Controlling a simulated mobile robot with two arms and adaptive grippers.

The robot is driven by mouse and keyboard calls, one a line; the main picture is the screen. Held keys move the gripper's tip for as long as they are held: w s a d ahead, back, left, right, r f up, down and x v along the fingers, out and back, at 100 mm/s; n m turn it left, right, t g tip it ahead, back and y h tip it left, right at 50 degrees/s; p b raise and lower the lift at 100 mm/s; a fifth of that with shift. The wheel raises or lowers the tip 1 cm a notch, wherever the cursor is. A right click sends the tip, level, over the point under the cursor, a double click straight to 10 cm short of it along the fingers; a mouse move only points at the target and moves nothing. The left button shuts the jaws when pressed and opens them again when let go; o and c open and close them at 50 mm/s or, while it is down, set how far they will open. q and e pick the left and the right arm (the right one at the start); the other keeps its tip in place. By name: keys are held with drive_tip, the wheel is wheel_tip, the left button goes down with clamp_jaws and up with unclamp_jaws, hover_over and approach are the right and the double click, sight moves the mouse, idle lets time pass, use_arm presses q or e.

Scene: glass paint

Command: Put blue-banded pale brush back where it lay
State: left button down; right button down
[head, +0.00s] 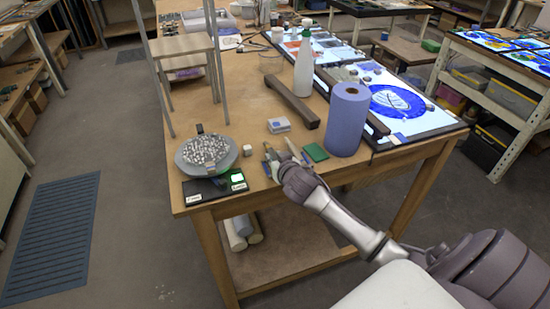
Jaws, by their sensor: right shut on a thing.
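My right gripper (272,163) reaches over the front edge of the wooden table (235,105). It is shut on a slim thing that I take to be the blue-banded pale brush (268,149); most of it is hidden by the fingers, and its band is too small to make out. A pale slim stick (292,148) shows just right of the gripper. My left gripper is not in view.
Right of the gripper are a green pad (315,152) and a blue paper roll (347,120). Left are a scale with a grey dish (207,154) and a small white cube (247,150). Behind are a small box (279,125), a dark bar (292,103) and a white bottle (304,70).

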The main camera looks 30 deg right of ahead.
drive_tip(key=c, duration=0.9)
unclamp_jaws()
drive_tip(key=shift+c, duration=0.2)
drive_tip(key=v, duration=1.2)
drive_tip(key=s+a+f+n+g+y+b, duration=0.1)
drive_tip(key=s+f+g, duration=0.3)
drive_tip(key=f, duration=1.3)
drive_tip(key=s+f+n+g, duration=0.15)
drive_tip(key=s+f, duration=0.45)
drive_tip(key=f, duration=1.1)
drive_tip(key=s+a+f+n+g, duration=0.1)
drive_tip(key=s+a+f+g, duration=0.1)
drive_tip(key=s+f, duration=0.5)
drive_tip(key=s+a+f+g+y+b, duration=0.1)
drive_tip(key=s+a+f, duration=0.4)
drive_tip(key=s, duration=0.9)
drive_tip(key=s+a+f+n+g+y, duration=0.1)
drive_tip(key=s+a+f+g, duration=0.2)
drive_tip(key=s+f, duration=0.6)
drive_tip(key=shift+s+a+f+n+g+b, duration=0.3)
drive_tip(key=shift+s+f+n+g, duration=0.1)
drive_tip(key=shift+s, duration=0.65)
